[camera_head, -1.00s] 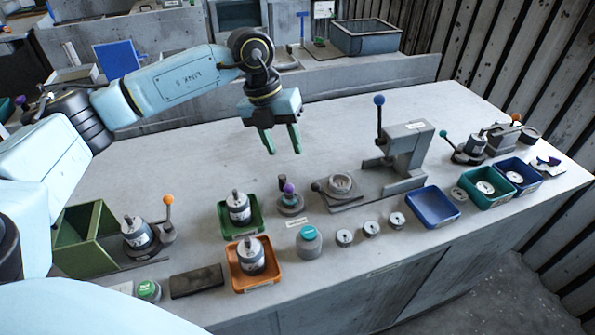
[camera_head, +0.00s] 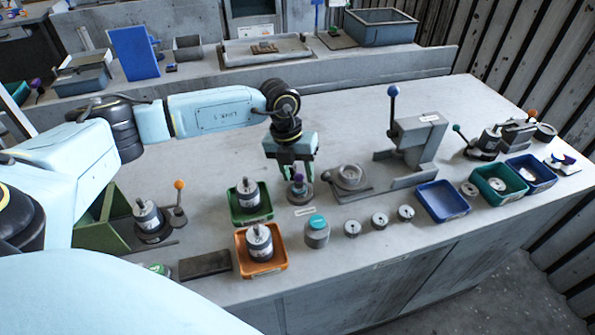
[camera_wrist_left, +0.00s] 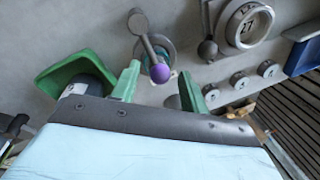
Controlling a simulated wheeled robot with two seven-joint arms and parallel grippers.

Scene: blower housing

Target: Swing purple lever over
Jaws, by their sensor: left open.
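The purple lever (camera_head: 298,179) stands on a small round grey base on the bench, right of the green tray. In the left wrist view its purple ball knob (camera_wrist_left: 160,73) lies between the two green fingers, with its grey arm running up-left to a dark knob. My left gripper (camera_head: 296,170) is open, pointing down right at the lever, its fingers partly covering it in the head view. In the left wrist view the open gripper (camera_wrist_left: 158,80) shows a gap around the knob; I cannot tell any contact. My right gripper is not in view.
A green tray (camera_head: 263,216) and an orange tray (camera_head: 282,268) hold motor-like parts. A teal-capped jar (camera_head: 317,237) stands in front of the lever. A grey fixture with a blue-knobbed lever (camera_head: 392,108) stands to the right.

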